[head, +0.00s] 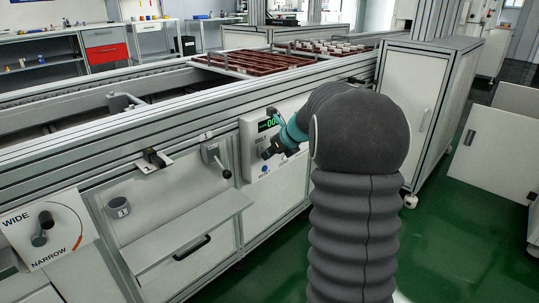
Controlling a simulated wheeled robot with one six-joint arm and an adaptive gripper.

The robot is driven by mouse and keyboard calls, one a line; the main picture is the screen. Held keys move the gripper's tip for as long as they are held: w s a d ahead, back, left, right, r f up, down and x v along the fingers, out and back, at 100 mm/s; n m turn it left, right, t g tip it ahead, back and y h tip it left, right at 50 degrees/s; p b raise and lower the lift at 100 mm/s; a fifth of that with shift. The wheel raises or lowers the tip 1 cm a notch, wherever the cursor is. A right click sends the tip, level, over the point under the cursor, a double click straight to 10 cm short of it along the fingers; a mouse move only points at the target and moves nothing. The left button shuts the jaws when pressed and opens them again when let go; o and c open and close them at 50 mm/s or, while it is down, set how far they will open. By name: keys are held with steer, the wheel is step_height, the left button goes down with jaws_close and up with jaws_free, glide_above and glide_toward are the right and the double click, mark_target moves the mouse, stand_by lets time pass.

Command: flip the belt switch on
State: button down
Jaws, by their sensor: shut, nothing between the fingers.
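A white control box (249,124) with a green lit digital display (266,124) is fixed to the conveyor's front, in the middle of the head view. My gripper (267,154), dark-fingered at the end of a teal wrist, is shut and empty in front of this box, below the display. A blue button (264,170) shows just below the fingers. I cannot tell whether the fingers touch the box. My gripper and arm hide part of the panel; I cannot make out a belt switch or its position there. A grey lever (218,158) on a plate sits left of the box.
A WIDE/NARROW dial panel (43,229) is at the lower left. A grey cup (118,207) hangs near a shelf (190,228) that juts out below the lever. Red-brown trays (255,63) lie on the conveyor. A white cabinet (414,88) stands right. Green floor (470,240) is open at lower right.

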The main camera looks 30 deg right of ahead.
steer(key=shift+w+r+p, duration=0.1)
steer(key=shift+p, duration=0.2)
steer(key=shift+r+p, duration=0.7)
steer(key=shift+p, duration=0.3)
